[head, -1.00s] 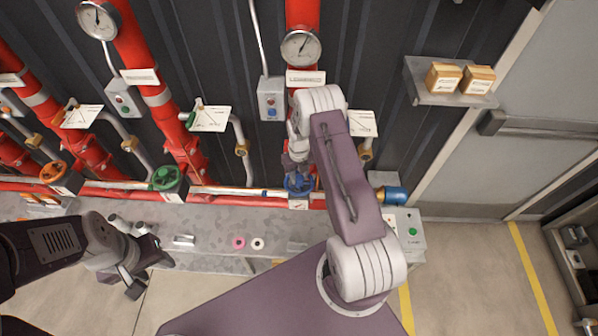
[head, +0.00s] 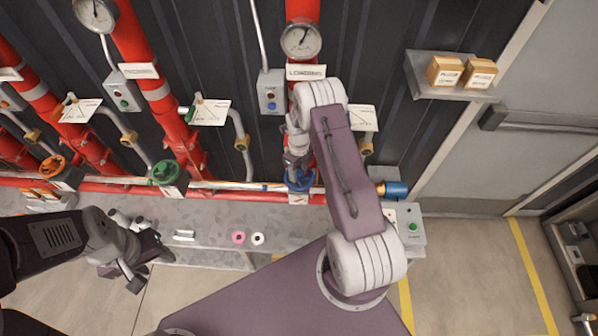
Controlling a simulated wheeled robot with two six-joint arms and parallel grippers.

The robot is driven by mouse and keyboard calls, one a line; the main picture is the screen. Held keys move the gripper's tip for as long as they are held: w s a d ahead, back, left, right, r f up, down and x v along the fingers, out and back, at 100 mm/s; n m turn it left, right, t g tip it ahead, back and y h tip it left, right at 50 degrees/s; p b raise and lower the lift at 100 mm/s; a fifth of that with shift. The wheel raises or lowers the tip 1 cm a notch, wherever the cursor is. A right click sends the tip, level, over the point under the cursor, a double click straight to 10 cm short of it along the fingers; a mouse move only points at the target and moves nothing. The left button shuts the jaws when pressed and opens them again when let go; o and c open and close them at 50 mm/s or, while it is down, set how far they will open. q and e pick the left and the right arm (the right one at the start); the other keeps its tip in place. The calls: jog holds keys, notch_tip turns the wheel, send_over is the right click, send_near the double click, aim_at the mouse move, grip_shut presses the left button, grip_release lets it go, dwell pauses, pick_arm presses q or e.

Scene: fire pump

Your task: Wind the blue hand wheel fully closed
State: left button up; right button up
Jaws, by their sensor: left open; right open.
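The blue hand wheel (head: 299,180) sits low on the red pipe at the middle of the head view, partly covered by my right arm. My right gripper (head: 294,165) is at the wheel, coming down on it from above. Its fingers are mostly hidden by the wrist, so I cannot tell whether they touch the rim. My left gripper (head: 142,262) is open and empty at the lower left, over the front edge of the grey bench and well away from the blue wheel.
A green hand wheel (head: 163,172) and an orange one (head: 51,168) stand left of the blue wheel. The grey bench (head: 215,213) holds a pink ring (head: 238,237) and a white ring (head: 257,239). A blue cylinder (head: 396,189) is to the right. A shelf (head: 452,92) holds two boxes.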

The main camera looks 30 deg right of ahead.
jog(key=shift+n, duration=1.1)
jog(key=n+b, duration=0.1)
jog(key=n, duration=0.2)
jog(key=shift+f, duration=0.1)
jog(key=n, duration=0.4)
jog(key=shift+s, duration=0.1)
jog(key=shift+n, duration=0.4)
jog(key=n+b, duration=0.1)
jog(key=n, duration=0.3)
jog(key=shift+n, duration=0.3)
jog(key=n, duration=0.3)
jog(key=shift+n, duration=0.3)
grip_shut()
jog(key=shift+m+b, duration=0.3)
jog(key=shift+m, duration=0.5)
jog(key=m, duration=0.4)
jog(key=shift+m, duration=1.3)
